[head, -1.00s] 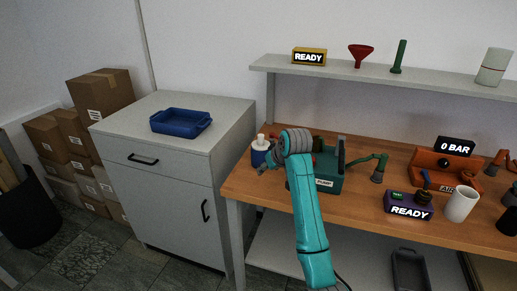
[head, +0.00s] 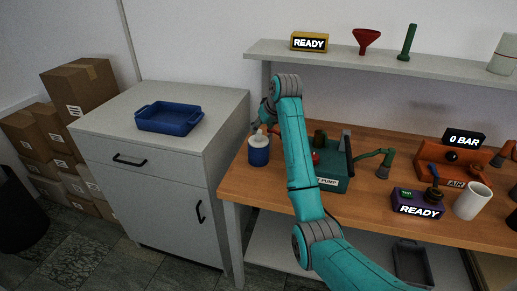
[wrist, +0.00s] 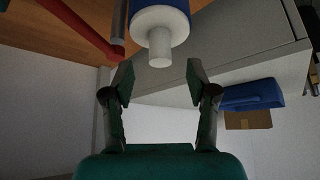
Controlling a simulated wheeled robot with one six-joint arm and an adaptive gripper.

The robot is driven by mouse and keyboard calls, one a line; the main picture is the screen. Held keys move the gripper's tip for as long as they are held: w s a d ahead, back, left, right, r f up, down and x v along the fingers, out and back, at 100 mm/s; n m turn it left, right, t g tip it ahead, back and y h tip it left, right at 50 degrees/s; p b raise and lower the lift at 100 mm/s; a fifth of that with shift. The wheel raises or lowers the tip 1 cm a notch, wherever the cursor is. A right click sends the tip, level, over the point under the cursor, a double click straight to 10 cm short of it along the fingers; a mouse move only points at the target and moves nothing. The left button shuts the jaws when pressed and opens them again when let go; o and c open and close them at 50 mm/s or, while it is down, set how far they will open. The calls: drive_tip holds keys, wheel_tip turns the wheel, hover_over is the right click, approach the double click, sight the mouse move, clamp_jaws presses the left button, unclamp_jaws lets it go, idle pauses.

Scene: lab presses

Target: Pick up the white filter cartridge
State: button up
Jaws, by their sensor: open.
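A white cylindrical piece with a narrower stub, which looks like the filter cartridge (head: 259,143), stands upright in a blue cup-like body (head: 259,156) at the bench's left end. In the wrist view, the white piece (wrist: 160,50) points toward my gripper from the blue body (wrist: 161,9). My gripper (wrist: 159,82) is open and empty, its fingers spread either side of the stub's line, a little short of it. In the head view, my gripper (head: 262,122) is just above and behind the stub, partly hidden by my arm.
The green pump (head: 330,178) stands right of the blue body. A red bar (wrist: 85,28) passes close by in the wrist view. A blue tray (head: 170,118) sits on the cabinet at left. A white mug (head: 472,201) and purple READY box (head: 417,203) are farther right.

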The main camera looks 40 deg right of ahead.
sight(259, 131)
drive_tip(key=x, duration=0.5)
drive_tip(key=shift+w, duration=0.15)
drive_tip(key=shift+r, duration=0.1)
clamp_jaws()
